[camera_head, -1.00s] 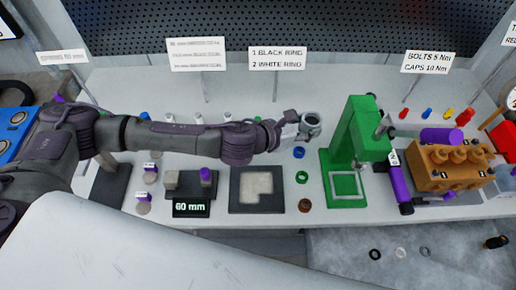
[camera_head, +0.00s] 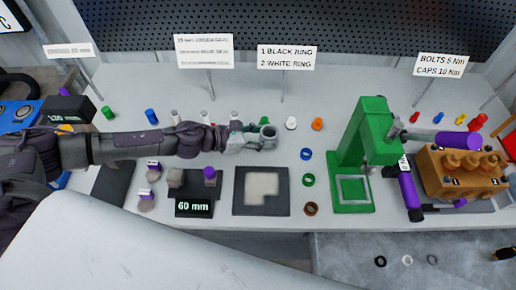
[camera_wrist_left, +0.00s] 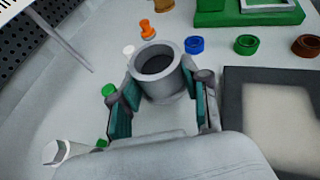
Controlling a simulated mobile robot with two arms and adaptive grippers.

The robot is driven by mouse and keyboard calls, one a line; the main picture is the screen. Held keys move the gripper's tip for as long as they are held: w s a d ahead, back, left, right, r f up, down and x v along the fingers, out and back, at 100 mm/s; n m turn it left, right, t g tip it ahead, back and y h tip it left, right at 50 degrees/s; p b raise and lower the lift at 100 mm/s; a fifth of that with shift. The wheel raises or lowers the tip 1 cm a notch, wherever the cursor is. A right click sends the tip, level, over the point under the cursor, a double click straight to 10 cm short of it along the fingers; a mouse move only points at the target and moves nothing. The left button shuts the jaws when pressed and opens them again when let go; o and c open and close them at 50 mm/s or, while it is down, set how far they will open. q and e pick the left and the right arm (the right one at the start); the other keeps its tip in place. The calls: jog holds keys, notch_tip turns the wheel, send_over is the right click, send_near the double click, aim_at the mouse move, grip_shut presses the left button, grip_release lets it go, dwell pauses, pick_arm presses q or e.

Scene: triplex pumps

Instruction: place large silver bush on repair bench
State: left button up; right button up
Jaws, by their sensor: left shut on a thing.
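The large silver bush (camera_wrist_left: 157,62) is a thick grey hollow cylinder, upright between the teal-padded fingers of my left gripper (camera_wrist_left: 160,105) in the left wrist view. In the head view the left gripper (camera_head: 250,142) is shut on the silver bush (camera_head: 268,133), over the bench behind the dark square mat. The repair bench (camera_head: 335,228) is the long pale worktop. Whether the bush touches the bench is hard to tell. My right gripper is not in view.
A green press (camera_head: 362,150) stands right of the bush. Blue (camera_head: 306,154), green (camera_head: 308,180) and brown (camera_head: 311,209) rings lie before it. A dark mat with a pale insert (camera_head: 240,205) lies in front. An orange pump block (camera_head: 455,172) is at right.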

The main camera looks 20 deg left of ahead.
aim_at(258, 152)
pick_arm(q)
jog(key=shift+s+a+f, duration=0.3)
jog(key=shift+a+f, duration=0.1)
jog(key=shift+a, duration=0.15)
notch_tip(258, 152, down, 4)
jog(key=shift+r, duration=0.1)
jog(key=shift+f+b, duration=0.2)
jog(key=shift+b, duration=0.15)
jog(key=o, duration=1.3)
jog(key=shift+c, duration=0.2)
